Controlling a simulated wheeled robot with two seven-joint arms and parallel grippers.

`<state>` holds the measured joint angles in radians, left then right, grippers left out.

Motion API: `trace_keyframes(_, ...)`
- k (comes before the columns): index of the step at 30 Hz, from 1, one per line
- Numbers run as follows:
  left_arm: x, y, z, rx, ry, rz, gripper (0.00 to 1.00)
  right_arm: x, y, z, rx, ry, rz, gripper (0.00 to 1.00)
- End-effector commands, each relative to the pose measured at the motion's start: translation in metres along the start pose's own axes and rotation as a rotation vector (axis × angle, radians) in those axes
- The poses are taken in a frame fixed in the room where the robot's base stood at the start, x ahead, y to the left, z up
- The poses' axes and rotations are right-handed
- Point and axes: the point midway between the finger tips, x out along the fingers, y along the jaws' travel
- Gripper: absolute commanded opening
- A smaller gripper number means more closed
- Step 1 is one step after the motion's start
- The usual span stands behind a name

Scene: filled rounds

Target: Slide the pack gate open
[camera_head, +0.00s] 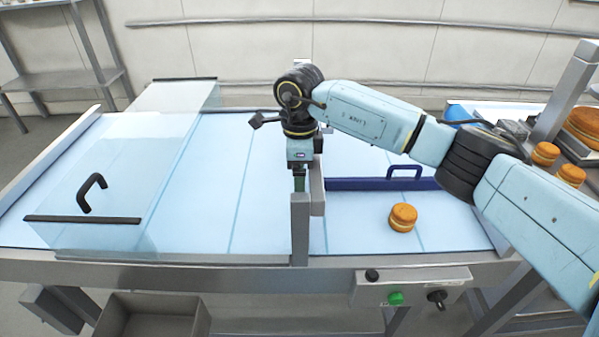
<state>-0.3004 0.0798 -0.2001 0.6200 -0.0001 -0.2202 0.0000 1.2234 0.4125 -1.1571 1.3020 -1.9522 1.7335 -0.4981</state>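My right gripper (299,180) comes in from the right and points down over the belt, close behind a grey upright post (300,228). A dark green piece shows at its fingertips, and I cannot tell whether the fingers are shut on it. A grey upright plate (317,190) stands just right of the gripper; which part is the pack gate is not clear. A blue bar with a blue loop handle (385,183) lies across the belt to the right of the plate. My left gripper is not in view.
A filled round (403,217) sits on the light blue belt (205,190), right of the post. A clear cover (120,190) with a black handle stands at left. A control box (412,285) is at the front edge. More rounds (545,153) lie far right.

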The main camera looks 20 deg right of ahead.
Motion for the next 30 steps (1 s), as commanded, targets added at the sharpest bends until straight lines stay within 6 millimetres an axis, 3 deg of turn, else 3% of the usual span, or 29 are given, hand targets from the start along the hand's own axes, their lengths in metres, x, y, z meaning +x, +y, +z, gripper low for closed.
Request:
trace_keyframes(4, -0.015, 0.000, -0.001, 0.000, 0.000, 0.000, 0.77, -0.039, -0.001, 0.001, -0.004, -0.003, -0.006, 0.44)
trace_keyframes(9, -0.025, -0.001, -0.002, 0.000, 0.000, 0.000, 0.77, -0.068, 0.000, 0.001, -0.003, -0.002, -0.004, 0.44)
trace_keyframes(20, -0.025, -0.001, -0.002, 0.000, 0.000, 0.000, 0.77, -0.071, 0.000, 0.001, -0.002, -0.003, -0.002, 0.44)
trace_keyframes(21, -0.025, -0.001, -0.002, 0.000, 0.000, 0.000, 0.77, -0.071, 0.000, 0.001, -0.002, -0.003, -0.002, 0.88)
trace_keyframes(23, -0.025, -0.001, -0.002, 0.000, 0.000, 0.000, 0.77, -0.071, 0.000, 0.001, -0.002, -0.003, -0.002, 0.95)
trace_keyframes(30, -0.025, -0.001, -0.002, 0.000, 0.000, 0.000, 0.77, -0.071, 0.000, 0.001, -0.001, -0.001, -0.001, 0.95)
